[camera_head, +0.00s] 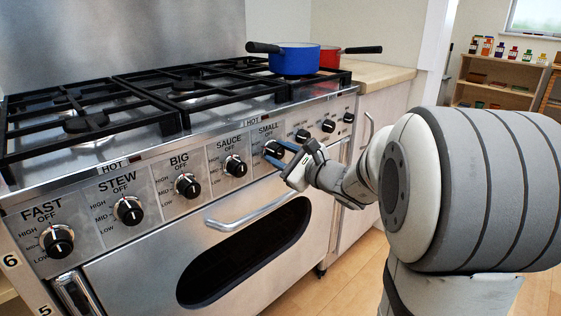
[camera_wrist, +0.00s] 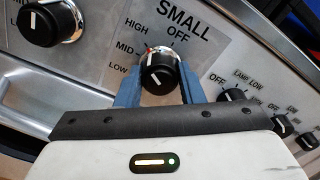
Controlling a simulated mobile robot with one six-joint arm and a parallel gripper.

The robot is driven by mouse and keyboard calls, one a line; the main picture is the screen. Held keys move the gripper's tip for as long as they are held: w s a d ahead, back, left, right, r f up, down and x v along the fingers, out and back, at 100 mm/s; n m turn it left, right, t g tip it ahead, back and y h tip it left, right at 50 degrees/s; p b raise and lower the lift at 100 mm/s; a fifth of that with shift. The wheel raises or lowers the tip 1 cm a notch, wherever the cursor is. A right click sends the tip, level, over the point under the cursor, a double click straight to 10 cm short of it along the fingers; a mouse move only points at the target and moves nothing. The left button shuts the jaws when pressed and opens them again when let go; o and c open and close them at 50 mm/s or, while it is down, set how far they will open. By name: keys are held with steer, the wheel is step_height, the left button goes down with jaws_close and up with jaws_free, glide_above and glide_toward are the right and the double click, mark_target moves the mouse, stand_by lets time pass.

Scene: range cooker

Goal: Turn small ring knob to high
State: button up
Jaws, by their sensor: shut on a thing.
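The small ring knob (camera_head: 272,148) is a round black knob on the steel front panel, under the label SMALL. In the wrist view the knob (camera_wrist: 158,75) sits between the two blue fingers of my gripper (camera_wrist: 160,82), one on each side. My gripper (camera_head: 284,158) is shut on the knob in the head view, reaching in from the right. Around the knob are the marks OFF, HIGH, MID and LOW. A white line shows on the knob's face; I cannot tell for sure which mark it points to. The fingers partly cover the knob's sides.
The sauce knob (camera_head: 235,166) is to the left and more knobs (camera_head: 302,136) to the right. The oven handle (camera_head: 250,212) runs below the panel. A blue pan (camera_head: 294,60) and a red pan (camera_head: 329,57) stand at the back right.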

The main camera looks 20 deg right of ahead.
stand_by(0.5)
steer(key=o, duration=1)
steer(key=p+v, duration=0.2)
steer(key=v, duration=0.5)
steer(key=shift+s+d, duration=0.15)
steer(key=shift+s, duration=0.2)
